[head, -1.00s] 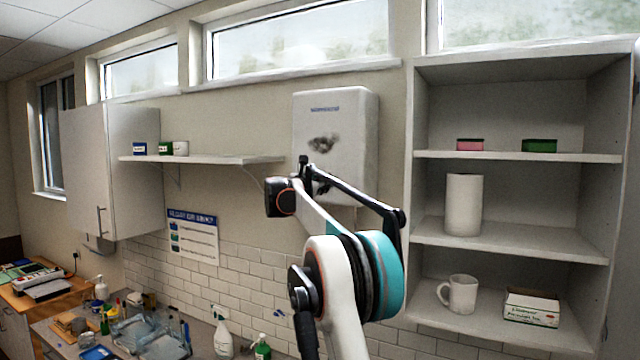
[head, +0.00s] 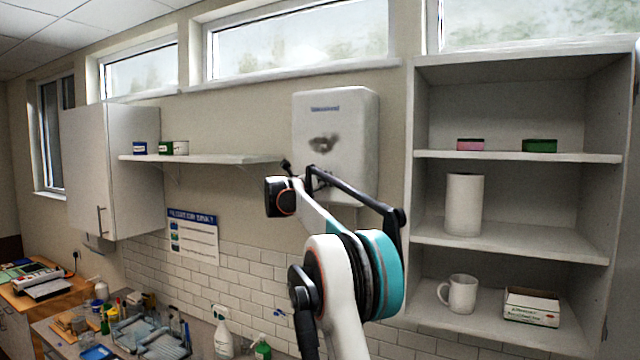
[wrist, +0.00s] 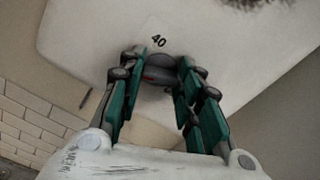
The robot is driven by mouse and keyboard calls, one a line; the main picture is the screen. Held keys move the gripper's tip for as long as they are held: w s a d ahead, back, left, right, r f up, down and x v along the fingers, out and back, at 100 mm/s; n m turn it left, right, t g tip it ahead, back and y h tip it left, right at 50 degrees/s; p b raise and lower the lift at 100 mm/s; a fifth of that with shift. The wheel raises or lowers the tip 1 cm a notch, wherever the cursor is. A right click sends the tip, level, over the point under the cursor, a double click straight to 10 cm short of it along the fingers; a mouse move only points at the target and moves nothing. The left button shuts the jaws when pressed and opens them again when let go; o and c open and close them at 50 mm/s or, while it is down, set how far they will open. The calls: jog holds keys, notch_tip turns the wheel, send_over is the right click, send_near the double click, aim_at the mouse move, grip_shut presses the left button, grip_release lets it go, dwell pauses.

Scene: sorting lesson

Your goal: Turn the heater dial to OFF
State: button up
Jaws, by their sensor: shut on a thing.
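The white heater (head: 345,125) hangs on the wall below the window in the head view, with a dark smudged patch on its front. My gripper (head: 304,172) is at the heater's lower left part in that view. In the wrist view the heater's pale face (wrist: 215,50) fills the upper part, with the number 40 printed above the dial. The dark round dial (wrist: 160,70) sits between the two green-padded fingers of my gripper (wrist: 160,78), which is shut on it. The fingers hide the sides of the dial. No OFF mark can be made out.
A wall shelf (head: 215,159) with small boxes is left of the heater. An open shelf unit (head: 510,245) stands close on the right, holding a mug (head: 460,293) and a white cylinder (head: 464,204). The counter below is cluttered with bottles.

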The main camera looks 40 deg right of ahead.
jog(key=shift+f+n, duration=0.1)
jog(key=shift+n, duration=0.5)
jog(key=o, duration=1)
jog(key=shift+o, duration=0.2)
jog(key=shift+a, duration=0.1)
jog(key=v, duration=1.2)
